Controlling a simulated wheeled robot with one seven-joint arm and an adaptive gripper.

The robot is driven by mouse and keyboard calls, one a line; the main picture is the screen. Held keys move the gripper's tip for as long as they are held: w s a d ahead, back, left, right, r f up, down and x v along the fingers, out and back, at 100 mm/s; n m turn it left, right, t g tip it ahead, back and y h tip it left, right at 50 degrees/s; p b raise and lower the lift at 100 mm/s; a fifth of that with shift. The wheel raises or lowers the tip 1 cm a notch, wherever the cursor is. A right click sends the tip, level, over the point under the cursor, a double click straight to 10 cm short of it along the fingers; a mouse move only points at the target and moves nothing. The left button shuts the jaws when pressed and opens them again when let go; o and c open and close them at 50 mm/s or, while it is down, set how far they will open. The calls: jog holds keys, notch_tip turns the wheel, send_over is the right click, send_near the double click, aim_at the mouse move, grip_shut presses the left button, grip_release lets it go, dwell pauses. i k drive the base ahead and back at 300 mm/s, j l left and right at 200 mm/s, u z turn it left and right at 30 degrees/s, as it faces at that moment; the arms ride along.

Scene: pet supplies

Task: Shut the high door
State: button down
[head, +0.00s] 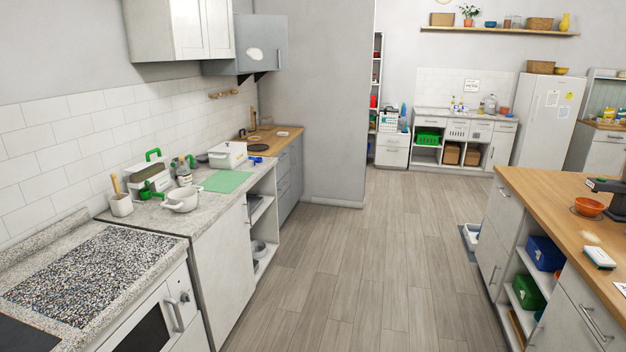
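High on the left wall, beyond the white upper cabinet (165,32), hangs a grey wall cabinet (220,67). A grey door panel (265,35) with a pale oval patch shows at its right. The panel faces me and sticks out from the wall, so the door appears to stand open. How wide the gap is, and the cabinet's inside, I cannot tell from here. My gripper is not in view, and nothing is seen touching the door.
The left counter (225,205) carries a white pot (181,199), a green mat (227,181) and a white box (228,154). A speckled stove top (95,265) is nearest. The wooden-topped island (540,205) stands right. The wooden floor (365,265) between them is clear.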

aim_at(261, 40)
jog(key=i+z, duration=0.1)
jog(key=i, duration=1)
jog(key=i+j+z, duration=0.15)
jog(key=i, duration=0.9)
jog(key=i+u, duration=0.2)
jog(key=i, duration=0.35)
jog(key=i+u, duration=0.2)
jog(key=i, duration=0.35)
jog(key=i+l+u, duration=0.15)
jog(key=i, duration=0.4)
jog(key=i+l+u, duration=0.2)
jog(key=i, duration=0.3)
